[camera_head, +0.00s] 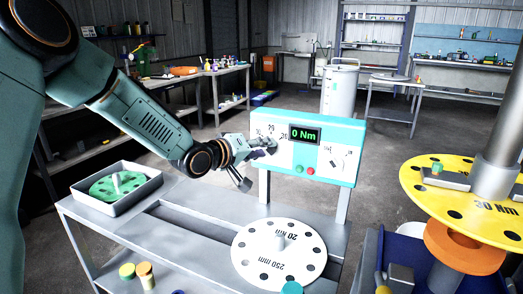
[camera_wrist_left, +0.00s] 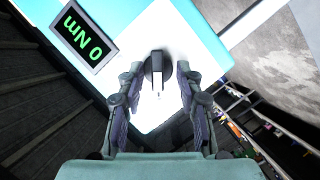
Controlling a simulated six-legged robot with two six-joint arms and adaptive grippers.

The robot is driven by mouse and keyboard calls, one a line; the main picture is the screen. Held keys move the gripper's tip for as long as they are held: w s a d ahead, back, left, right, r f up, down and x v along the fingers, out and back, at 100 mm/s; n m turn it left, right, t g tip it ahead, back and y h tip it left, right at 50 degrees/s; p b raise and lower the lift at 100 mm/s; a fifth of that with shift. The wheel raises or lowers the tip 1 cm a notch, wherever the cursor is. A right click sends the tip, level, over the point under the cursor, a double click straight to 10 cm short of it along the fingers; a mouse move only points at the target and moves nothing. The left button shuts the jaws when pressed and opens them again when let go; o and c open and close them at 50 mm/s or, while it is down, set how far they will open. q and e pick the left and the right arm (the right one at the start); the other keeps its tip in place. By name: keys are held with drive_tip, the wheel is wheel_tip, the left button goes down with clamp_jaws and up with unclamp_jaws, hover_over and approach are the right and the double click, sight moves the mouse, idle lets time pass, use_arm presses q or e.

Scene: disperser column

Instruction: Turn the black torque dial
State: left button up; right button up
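The control panel (camera_head: 312,172) is white with a teal frame, and its display (camera_head: 305,134) reads 0 Nm in green. My left gripper (camera_head: 256,163) is at the panel's left part, where number marks show; the dial is largely hidden behind it in the head view. In the left wrist view the black torque dial (camera_wrist_left: 157,72) with a pale pointer stands on the white panel face. The open fingers of my left gripper (camera_wrist_left: 157,75) are on either side of it, with gaps visible. My right gripper is not in view.
A white disc (camera_head: 262,262) marked 20 Nm lies on the grey bench below the panel. A tray (camera_head: 150,192) with a green disc is at the bench's left. A yellow disc (camera_head: 425,192) is at right. Green and red buttons (camera_head: 311,171) sit low on the panel.

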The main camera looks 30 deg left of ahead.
use_arm(q)
drive_tip(key=shift+d+r, duration=0.1)
drive_tip(key=shift+s+r, duration=0.1)
drive_tip(key=shift+s, duration=0.15)
drive_tip(key=shift+c, duration=0.8)
drive_tip(key=shift+w, duration=0.25)
drive_tip(key=c, duration=0.5)
clamp_jaws()
